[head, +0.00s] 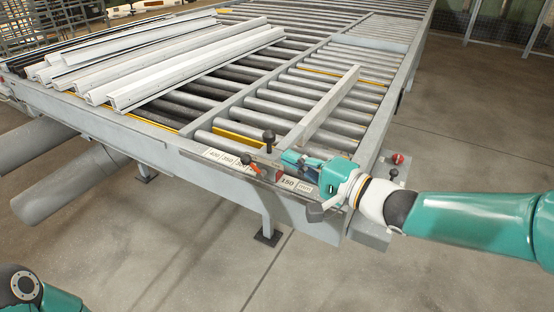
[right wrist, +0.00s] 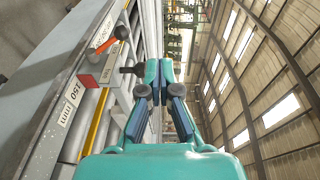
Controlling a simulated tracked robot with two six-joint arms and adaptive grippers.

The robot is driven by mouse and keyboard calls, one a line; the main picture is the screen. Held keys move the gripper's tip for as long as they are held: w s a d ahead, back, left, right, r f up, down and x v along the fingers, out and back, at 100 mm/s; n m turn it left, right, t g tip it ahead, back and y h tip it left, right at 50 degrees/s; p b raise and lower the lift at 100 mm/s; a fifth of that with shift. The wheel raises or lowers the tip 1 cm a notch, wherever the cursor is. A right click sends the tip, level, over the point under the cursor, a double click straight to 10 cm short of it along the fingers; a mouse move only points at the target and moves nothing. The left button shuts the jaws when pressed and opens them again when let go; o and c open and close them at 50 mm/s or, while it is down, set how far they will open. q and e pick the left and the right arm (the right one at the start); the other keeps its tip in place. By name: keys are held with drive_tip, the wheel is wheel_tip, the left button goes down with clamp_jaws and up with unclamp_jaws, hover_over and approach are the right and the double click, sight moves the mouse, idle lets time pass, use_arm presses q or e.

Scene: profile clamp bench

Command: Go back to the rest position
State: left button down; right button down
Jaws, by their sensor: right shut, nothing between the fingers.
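My right gripper (head: 290,158) is at the front edge of the roller bench (head: 190,152), beside the clamp; in the right wrist view its fingers (right wrist: 164,72) are together and empty. The clamp has an orange lever (head: 256,168), a red block (head: 279,173) and a black ball knob (head: 269,136). In the right wrist view the orange lever (right wrist: 121,33), red block (right wrist: 88,80) and black knob (right wrist: 131,70) lie left of the fingers. Whether the gripper touches the clamp I cannot tell. Of my left arm, only part shows at the lower left; its gripper is out of view.
A long metal profile (head: 328,107) lies on the rollers behind the gripper. Several pale profiles (head: 190,68) are stacked at the left. A red knob (head: 398,159) stands at the bench's right corner. The floor (head: 460,135) to the right is clear.

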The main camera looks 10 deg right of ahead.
drive_tip(key=shift+s+d+r, duration=0.3)
drive_tip(key=shift+s+d, duration=0.05)
drive_tip(key=shift+s, duration=0.2)
drive_tip(key=s+a+f+m+g+h, duration=0.1)
drive_tip(key=a+f+m+g+h, duration=0.15)
drive_tip(key=f, duration=1.35)
drive_tip(key=s+a+f+m+g+h, duration=0.1)
drive_tip(key=s+a+f+g, duration=0.15)
drive_tip(key=f, duration=1.25)
drive_tip(key=s+d+f+n+g+h, duration=0.2)
drive_tip(key=s+f+n+g, duration=0.6)
drive_tip(key=s+f+n, duration=0.4)
drive_tip(key=s+f+h, duration=0.1)
drive_tip(key=s+f, duration=0.3)
drive_tip(key=s, duration=0.3)
drive_tip(key=shift+f, duration=0.35)
